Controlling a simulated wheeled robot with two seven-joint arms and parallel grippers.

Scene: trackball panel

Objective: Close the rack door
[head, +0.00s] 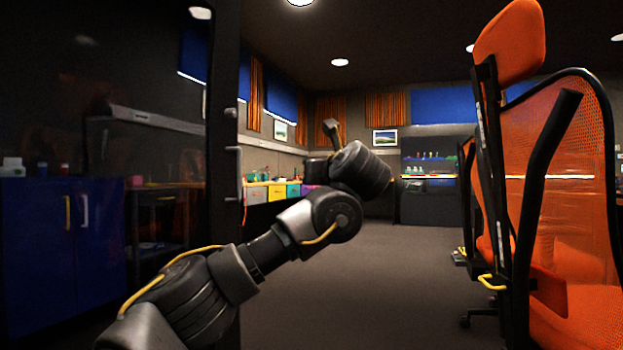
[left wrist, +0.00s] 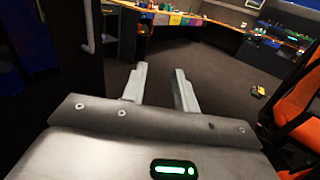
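The rack door is a dark, glossy panel on the left of the head view, with a black upright edge (head: 223,140) and a pale bar handle (head: 239,174). In the left wrist view the handle (left wrist: 89,28) shows at the upper left. My left arm reaches across the head view in front of the door's lower part. My left gripper (head: 332,135) is right of the handle and apart from it. The left wrist view shows its two fingers (left wrist: 158,86) spread with nothing between them. My right gripper is out of view. The rack's inside cannot be made out.
Orange mesh chairs (head: 570,190) stand at the right, also in the left wrist view (left wrist: 297,105). A long bench with coloured drawers (head: 277,192) runs along the far wall. The carpet (head: 400,270) between arm and chairs is clear.

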